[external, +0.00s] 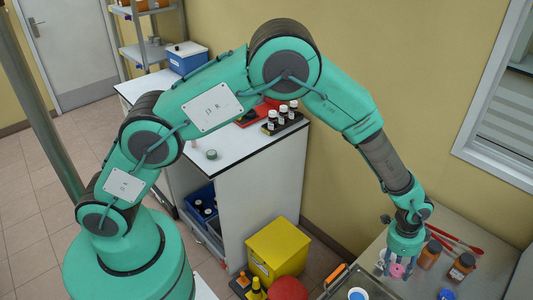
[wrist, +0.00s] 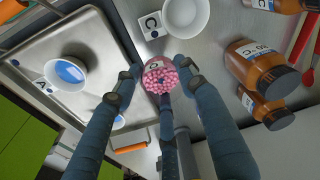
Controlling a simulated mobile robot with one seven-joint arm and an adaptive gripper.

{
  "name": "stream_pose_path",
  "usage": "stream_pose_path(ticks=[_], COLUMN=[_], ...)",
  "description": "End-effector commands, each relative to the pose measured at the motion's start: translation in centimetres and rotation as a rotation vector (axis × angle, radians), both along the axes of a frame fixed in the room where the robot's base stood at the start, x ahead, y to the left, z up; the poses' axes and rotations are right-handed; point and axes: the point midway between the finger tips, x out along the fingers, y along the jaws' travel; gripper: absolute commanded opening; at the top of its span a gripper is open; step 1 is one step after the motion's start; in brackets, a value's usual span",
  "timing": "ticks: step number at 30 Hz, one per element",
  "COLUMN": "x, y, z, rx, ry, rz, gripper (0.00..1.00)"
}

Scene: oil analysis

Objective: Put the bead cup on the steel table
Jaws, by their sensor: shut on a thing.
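The bead cup (wrist: 160,78) is small, pink and filled with pink beads. In the wrist view it sits upright between the fingers of my gripper (wrist: 158,82), which is shut on it. In the external view the pink cup (external: 397,271) shows at the fingertips of my gripper (external: 399,264), at the lower right. The steel table (wrist: 205,65) lies beneath; it also shows in the external view (external: 452,222). The cup is over the steel table, just right of the tray's edge. I cannot tell whether its base touches the table.
A metal tray (wrist: 90,35) with a blue-filled white cup (wrist: 68,73) lies left of the cup. Brown bottles (wrist: 258,65) and red tools (external: 455,238) stand to the right.

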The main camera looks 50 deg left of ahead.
Motion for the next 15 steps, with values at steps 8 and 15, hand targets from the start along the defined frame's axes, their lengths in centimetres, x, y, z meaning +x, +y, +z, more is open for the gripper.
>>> stream_pose_path(ticks=[8,15], x=[3.3,5.7], y=[-2.8,-4.9], z=[-0.5,-0.8], rx=[0.0,0.0], ry=[-0.001,0.0], rz=[0.0,0.0], gripper=[0.14,0.14])
